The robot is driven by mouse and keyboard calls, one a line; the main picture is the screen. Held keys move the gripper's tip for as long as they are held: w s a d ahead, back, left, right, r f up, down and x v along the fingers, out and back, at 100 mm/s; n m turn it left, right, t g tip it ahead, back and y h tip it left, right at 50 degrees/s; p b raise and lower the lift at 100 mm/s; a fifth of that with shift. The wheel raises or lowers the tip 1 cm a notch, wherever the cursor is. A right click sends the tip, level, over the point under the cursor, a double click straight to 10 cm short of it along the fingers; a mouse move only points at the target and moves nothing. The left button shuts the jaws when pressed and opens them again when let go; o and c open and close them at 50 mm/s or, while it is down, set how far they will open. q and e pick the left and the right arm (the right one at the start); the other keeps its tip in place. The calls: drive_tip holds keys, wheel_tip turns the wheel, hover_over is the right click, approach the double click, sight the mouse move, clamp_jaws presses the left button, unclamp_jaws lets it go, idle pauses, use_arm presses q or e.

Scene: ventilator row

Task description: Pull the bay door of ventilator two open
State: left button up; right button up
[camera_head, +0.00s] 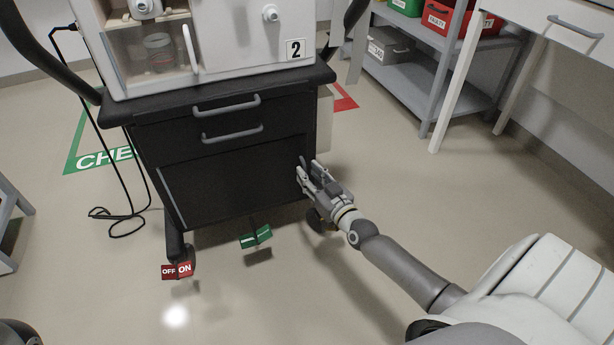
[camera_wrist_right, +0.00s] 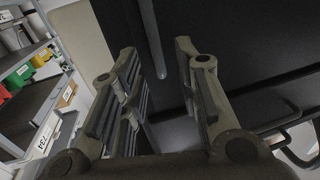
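Ventilator two (camera_head: 255,38) is a white unit with a "2" label on a black cart. The bay door (camera_head: 235,185) is the dark panel below the two drawers and looks closed. My right gripper (camera_head: 308,170) is at the door's right edge. In the right wrist view my right gripper (camera_wrist_right: 155,60) is open, its fingers apart. A grey upright bar, seemingly the door's handle (camera_wrist_right: 150,38), shows between the fingers; I cannot tell whether they touch it. In the head view the gripper covers this spot. My left gripper is not in view.
Two grey drawer handles (camera_head: 228,105) stick out above the door. A red OFF/ON tag (camera_head: 177,271) and a green pedal-like tag (camera_head: 256,238) show low at the cart. A grey shelf (camera_head: 425,75) stands back right. Floor right of the cart is clear.

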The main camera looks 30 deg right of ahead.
drive_tip(key=shift+w, duration=0.95)
clamp_jaws()
